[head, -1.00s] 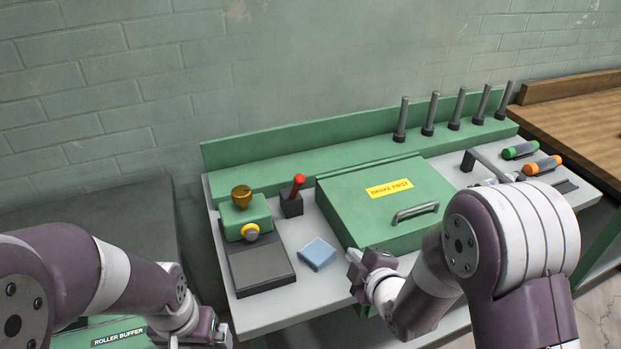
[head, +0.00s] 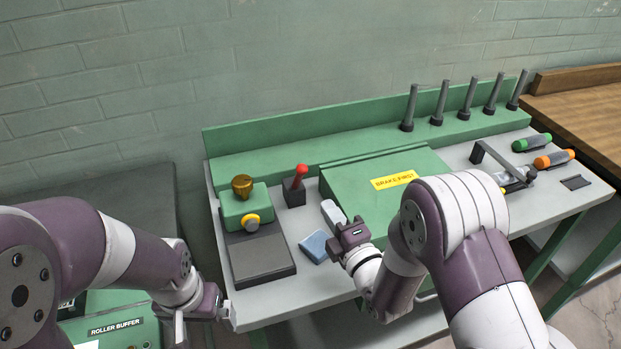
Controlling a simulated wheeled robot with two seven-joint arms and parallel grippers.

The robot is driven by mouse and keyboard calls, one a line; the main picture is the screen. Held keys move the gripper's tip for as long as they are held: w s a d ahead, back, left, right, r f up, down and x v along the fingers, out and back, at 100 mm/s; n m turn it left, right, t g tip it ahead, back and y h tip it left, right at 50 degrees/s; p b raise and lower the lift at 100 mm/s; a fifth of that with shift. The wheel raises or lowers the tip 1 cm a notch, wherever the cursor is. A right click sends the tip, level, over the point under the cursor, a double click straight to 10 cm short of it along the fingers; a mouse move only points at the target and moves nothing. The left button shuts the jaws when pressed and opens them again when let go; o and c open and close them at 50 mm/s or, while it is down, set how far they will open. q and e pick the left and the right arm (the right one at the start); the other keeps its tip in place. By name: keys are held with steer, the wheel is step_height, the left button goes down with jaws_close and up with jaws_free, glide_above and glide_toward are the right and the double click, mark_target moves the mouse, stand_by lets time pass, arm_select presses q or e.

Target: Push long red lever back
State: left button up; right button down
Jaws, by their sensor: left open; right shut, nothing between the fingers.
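The red lever (head: 299,173) stands up from a small dark block on the bench, left of the green box. My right gripper (head: 333,214) is shut and empty. Its tip is in front of the lever and to its right, apart from it, over the green box's left edge. My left gripper (head: 226,309) is open and empty, low at the bench's front left corner.
A blue block (head: 315,246) lies close beside my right gripper. The green box (head: 366,202) carries a "BRAKE FIRST" label (head: 394,180). Grey pegs (head: 440,103) stand behind.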

mark_target(304, 172)
arm_select(q)
step_height(304, 172, up, 2)
steer(key=shift+r+p, duration=0.15)
steer(key=shift+p, duration=0.8)
arm_select(e)
steer(key=x, duration=0.9)
steer(key=shift+w+a, duration=0.2)
steer(key=shift+w, duration=0.15)
steer(key=shift+r, duration=0.1)
